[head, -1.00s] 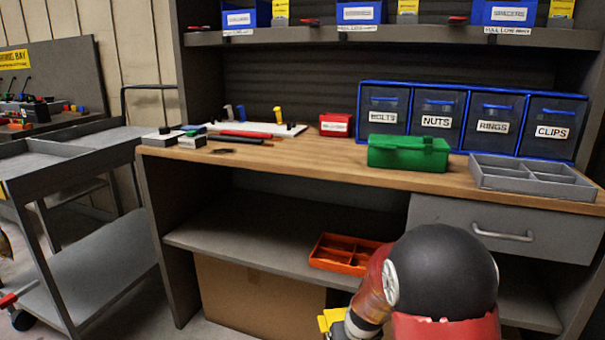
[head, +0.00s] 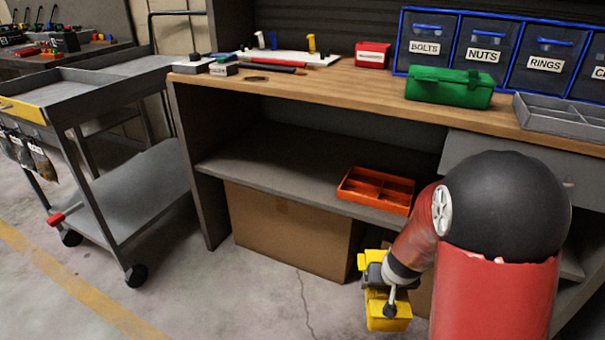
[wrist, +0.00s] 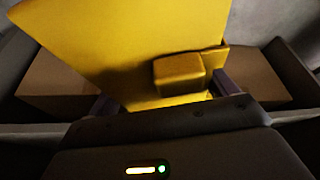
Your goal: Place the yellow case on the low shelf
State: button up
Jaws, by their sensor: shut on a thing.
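The yellow case (head: 386,312) is in my gripper (head: 386,283), low in front of the workbench in the head view. In the wrist view the yellow case (wrist: 130,45) fills the upper middle, with a block-like yellow part (wrist: 180,74) between the fingers. My gripper (wrist: 165,90) is shut on the case; my arm hides part of it in the head view. The low shelf (head: 270,165) lies under the bench top, higher in the picture and to the left of the case. Its left and middle parts are bare.
An orange divided tray (head: 376,190) sits on the shelf's right part, near its front edge. A cardboard box (head: 285,230) stands on the floor beneath the shelf. A grey cart (head: 120,195) stands to the left. The bench top (head: 330,90) holds a green case (head: 449,88).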

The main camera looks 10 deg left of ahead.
aim_at(320, 179)
jog(key=i+j, duration=0.1)
jog(key=j, duration=0.45)
jog(key=i+j, duration=0.1)
jog(key=j, duration=0.4)
jog(key=i+j+z, duration=0.1)
jog(key=j, duration=0.45)
jog(key=i+j, duration=0.1)
jog(key=j, duration=0.45)
